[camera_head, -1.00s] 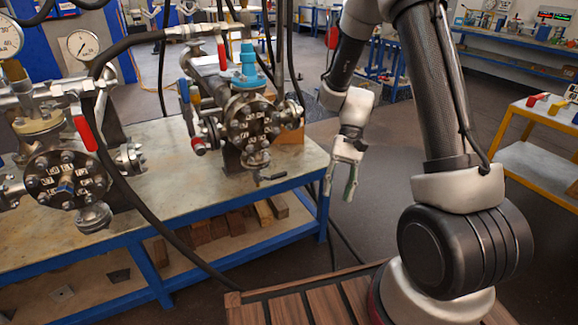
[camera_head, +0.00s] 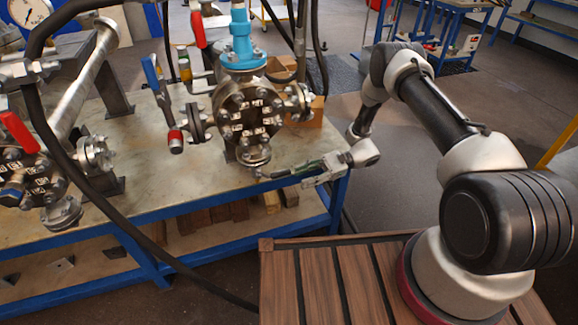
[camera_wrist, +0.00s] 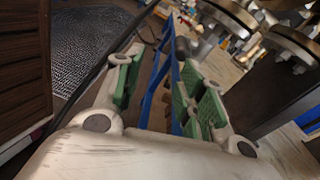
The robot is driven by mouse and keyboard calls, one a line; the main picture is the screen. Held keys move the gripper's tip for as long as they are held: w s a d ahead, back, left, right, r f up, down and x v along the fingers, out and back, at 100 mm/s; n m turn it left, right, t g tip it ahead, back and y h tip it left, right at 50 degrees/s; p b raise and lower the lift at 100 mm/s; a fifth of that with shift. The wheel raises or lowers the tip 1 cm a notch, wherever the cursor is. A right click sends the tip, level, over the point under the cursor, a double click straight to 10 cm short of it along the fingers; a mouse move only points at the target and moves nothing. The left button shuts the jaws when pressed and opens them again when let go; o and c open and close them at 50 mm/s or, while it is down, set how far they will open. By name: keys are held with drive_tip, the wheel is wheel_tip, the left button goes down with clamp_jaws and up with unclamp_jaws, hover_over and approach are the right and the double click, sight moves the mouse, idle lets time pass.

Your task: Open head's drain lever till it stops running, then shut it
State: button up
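A steel vessel with a round bolted head (camera_head: 248,108) and a blue fitting on top stands near the bench's right end. A smaller bolted flange (camera_head: 253,153) hangs under the head. The drain lever below it is small and dark, and I cannot make it out clearly beside my gripper. My gripper (camera_head: 285,173) points left, close to the bench's front edge and just right of the lower flange. In the wrist view its green-padded fingers (camera_wrist: 160,88) are apart with nothing seen between them. Contact with the lever cannot be told. No running liquid shows.
A second flanged vessel (camera_head: 30,172) with a red handle stands at the left. A black hose (camera_head: 95,195) sweeps down in front of the blue-framed bench (camera_head: 150,217).

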sight(281, 174)
drive_tip(key=shift+m+y, duration=0.3)
drive_tip(key=shift+y, duration=0.3)
drive_tip(key=a, duration=0.2)
drive_tip(key=a+r, duration=0.1)
drive_tip(key=a, duration=0.2)
drive_tip(key=a+r, duration=0.1)
drive_tip(key=a, duration=0.2)
drive_tip(key=shift+s, duration=0.3)
clamp_jaws()
